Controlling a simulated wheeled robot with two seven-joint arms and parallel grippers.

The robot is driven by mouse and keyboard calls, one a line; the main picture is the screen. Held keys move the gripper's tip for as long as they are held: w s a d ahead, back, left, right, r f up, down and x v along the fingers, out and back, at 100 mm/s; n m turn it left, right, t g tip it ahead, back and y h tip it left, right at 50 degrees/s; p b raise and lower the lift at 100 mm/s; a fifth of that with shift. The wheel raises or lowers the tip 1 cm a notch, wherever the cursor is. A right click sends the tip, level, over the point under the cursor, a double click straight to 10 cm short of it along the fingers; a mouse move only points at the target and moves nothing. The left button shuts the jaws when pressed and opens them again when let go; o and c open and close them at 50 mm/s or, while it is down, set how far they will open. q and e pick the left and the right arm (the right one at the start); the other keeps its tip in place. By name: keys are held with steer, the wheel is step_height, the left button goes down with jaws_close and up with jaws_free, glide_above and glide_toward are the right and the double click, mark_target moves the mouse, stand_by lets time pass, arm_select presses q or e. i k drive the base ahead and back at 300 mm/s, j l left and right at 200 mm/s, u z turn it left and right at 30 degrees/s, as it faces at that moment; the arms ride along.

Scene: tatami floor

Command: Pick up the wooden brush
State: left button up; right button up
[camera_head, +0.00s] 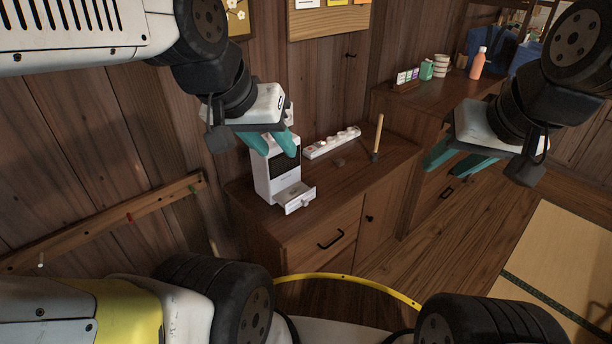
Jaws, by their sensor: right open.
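A wooden brush (378,134) seems to stand upright on the wooden cabinet, its light handle pointing up and a dark end at the cabinet top. My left gripper (277,154) hangs in front of the white machine, left of the brush and apart from it. Its teal fingers are spread, with nothing seen between them. My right gripper (441,172) is to the right of the brush, with teal fingers open and empty. Neither gripper touches the brush.
A farther cabinet carries an orange bottle (478,64) and cups. A wooden rail (110,220) crosses the left wall.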

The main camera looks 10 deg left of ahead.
mark_target(374, 158)
steer(key=i+l, duration=0.25)
steer(key=i, duration=0.25)
steer(key=i+l+z, duration=0.1)
steer(key=i+l, duration=0.15)
steer(key=i, duration=0.2)
steer(key=i+l, duration=0.25)
steer(key=i, duration=0.25)
